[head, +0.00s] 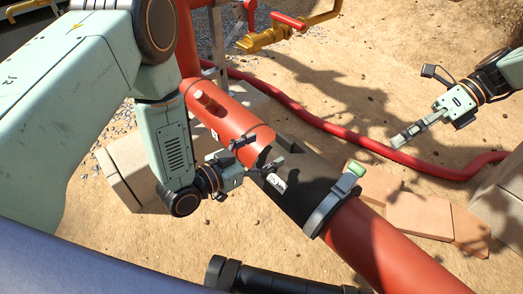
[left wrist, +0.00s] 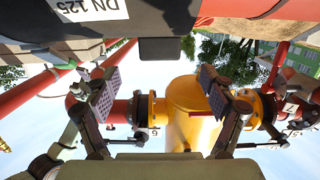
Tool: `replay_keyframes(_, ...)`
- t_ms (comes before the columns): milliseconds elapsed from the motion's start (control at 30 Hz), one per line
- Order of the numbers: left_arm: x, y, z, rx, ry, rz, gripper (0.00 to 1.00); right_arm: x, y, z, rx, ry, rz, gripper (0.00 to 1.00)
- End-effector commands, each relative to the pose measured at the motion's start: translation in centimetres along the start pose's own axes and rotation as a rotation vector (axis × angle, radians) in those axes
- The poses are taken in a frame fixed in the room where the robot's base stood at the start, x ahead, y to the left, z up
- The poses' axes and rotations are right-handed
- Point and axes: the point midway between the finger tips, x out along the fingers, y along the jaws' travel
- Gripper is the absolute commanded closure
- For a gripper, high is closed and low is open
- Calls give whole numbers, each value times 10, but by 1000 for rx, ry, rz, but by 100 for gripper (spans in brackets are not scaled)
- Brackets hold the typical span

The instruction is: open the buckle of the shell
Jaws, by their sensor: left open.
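The dark shell (head: 300,196) lies around the sloping red pipe and carries a white label (head: 277,182). The label also shows in the left wrist view (left wrist: 92,10), reading "DN 125". In that view, a black block (left wrist: 160,47), which looks like the buckle, hangs from the shell's edge. My left gripper (head: 258,158) is open at the upper left end of the shell. In the left wrist view its fingers (left wrist: 158,90) stand apart on either side of the block, with nothing held. My right gripper (head: 428,128) is away from the shell, over the sand at right.
A grey clamp with a green end (head: 352,170) sits around the shell's lower end. A red hose (head: 340,132) crosses the sand behind. A yellow valve (head: 265,38) stands at the back. A black pipe (head: 270,279) is in front.

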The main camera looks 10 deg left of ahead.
Motion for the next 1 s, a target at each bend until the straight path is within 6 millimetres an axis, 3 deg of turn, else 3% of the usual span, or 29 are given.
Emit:
replay_keyframes(500, 65, 0, 0, 4, 0, 0, 17, 0, 0, 0, 0, 0, 0, 62)
replay_keyframes(933, 76, 0, 0, 2, -1, -2, 17, 0, 0, 0, 0, 0, 0, 62)
replay_keyframes(1000, 76, 0, 0, 2, -1, -2, 21, 0, 0, 0, 0, 0, 0, 62)
